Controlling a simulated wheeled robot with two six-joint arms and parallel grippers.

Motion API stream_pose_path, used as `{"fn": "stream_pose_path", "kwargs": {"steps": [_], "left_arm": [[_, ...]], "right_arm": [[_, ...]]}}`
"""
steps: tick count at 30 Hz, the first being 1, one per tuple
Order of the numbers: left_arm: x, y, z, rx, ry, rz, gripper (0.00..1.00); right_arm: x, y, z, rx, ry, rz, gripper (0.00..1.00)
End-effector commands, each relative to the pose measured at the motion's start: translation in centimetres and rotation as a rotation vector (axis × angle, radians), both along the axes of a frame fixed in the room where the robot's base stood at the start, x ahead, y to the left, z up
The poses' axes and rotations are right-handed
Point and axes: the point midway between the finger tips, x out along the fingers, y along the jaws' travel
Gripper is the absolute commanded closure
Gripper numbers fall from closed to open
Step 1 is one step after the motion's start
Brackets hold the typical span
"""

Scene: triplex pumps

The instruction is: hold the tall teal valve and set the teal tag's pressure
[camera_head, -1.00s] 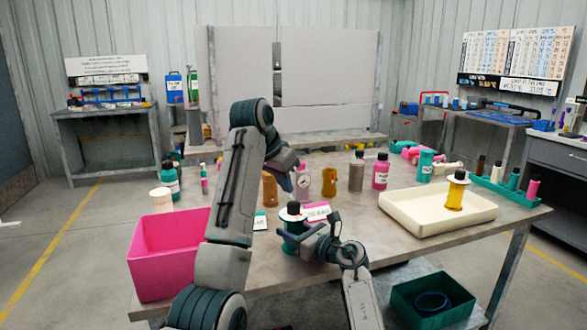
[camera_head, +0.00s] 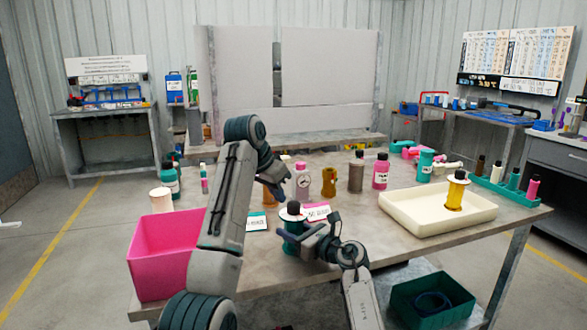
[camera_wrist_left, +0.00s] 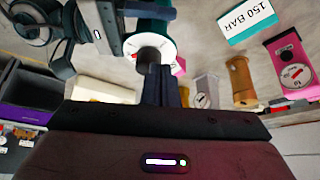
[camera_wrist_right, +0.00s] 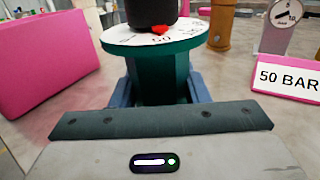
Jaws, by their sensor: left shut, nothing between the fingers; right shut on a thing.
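The tall teal valve (camera_head: 292,232) stands upright near the table's front edge, with a white dial and black knob on top. My right gripper (camera_head: 312,240) is shut on its teal body. In the right wrist view, the valve (camera_wrist_right: 160,75) fills the middle, its red pointer beside "50" on the dial. My left gripper (camera_head: 282,198) is shut and empty, above and behind the knob. In the left wrist view, its fingers (camera_wrist_left: 160,72) lie close to the black knob (camera_wrist_left: 148,54); contact cannot be told. The teal-edged tag (camera_head: 257,222) reads "150 BAR" in the left wrist view (camera_wrist_left: 250,20).
A pink-edged "50 BAR" tag (camera_head: 317,212) lies right of the valve. A pink bin (camera_head: 165,255) is left; a cream tray (camera_head: 410,210) is right.

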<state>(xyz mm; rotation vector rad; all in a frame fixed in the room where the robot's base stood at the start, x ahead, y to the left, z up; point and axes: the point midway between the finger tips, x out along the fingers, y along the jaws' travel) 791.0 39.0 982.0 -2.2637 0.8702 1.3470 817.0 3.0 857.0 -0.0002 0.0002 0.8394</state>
Motion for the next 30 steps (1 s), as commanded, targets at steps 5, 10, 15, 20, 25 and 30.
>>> {"fn": "stream_pose_path", "kwargs": {"steps": [5, 10, 15, 20, 25, 30], "left_arm": [[0.0, 0.0, -1.7, 0.001, 0.0, 0.0, 1.0], [0.0, 0.0, -2.2, 0.002, -0.001, 0.0, 1.0], [0.0, 0.0, -2.3, 0.002, -0.001, 0.0, 1.0], [0.0, 0.0, -2.3, 0.002, -0.001, 0.0, 1.0], [0.0, -0.1, -2.3, 0.002, 0.001, 0.0, 1.0], [0.1, -0.3, -2.3, 0.002, 0.001, 0.0, 1.0]], "right_arm": [[0.0, 0.0, 0.0, 0.001, 0.001, 0.0, 0.93], [0.0, 0.0, 0.0, 0.001, 0.001, 0.0, 0.93], [0.0, 0.0, 0.0, 0.001, 0.001, 0.0, 0.93], [0.0, 0.0, 0.0, 0.001, 0.001, 0.0, 0.93], [0.0, 0.0, 0.0, 0.001, 0.001, 0.001, 0.93], [0.0, 0.0, 0.0, 0.001, 0.001, 0.001, 0.93]]}}
